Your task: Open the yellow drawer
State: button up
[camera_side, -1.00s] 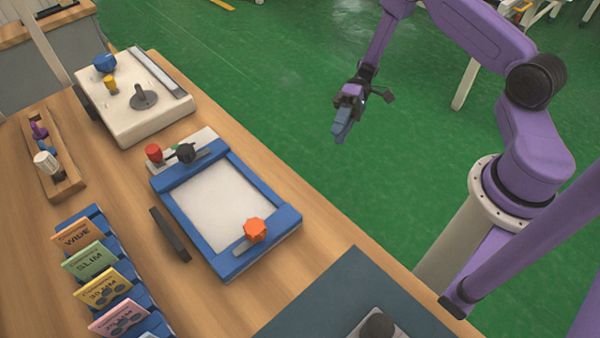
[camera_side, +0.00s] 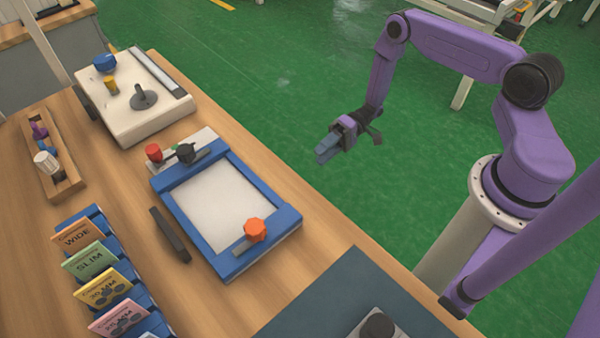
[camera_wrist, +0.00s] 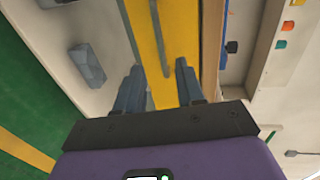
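The yellow drawer front (camera_wrist: 178,45) shows in the wrist view as a long yellow strip running from the top edge down between my fingers. A thin grey bar handle (camera_wrist: 156,25) lies along it. My gripper (camera_wrist: 158,68) is open, with one dark finger on each side of the strip. The lower end of the bar lies in line with the gap between the fingertips; I cannot tell how far away it is. In the side view my gripper (camera_side: 322,154) hangs over the green floor beside the workbench, and no yellow drawer shows there.
The wooden workbench (camera_side: 330,230) holds a blue-framed tray (camera_side: 290,218), a white device (camera_side: 125,115), a black bar (camera_side: 170,235) and a card rack (camera_side: 135,290). In the wrist view, a grey handle (camera_wrist: 87,65) sits on a pale panel left of the yellow strip.

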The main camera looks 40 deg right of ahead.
jog(key=x, duration=0.9)
jog(key=shift+a, duration=0.1)
grip_shut()
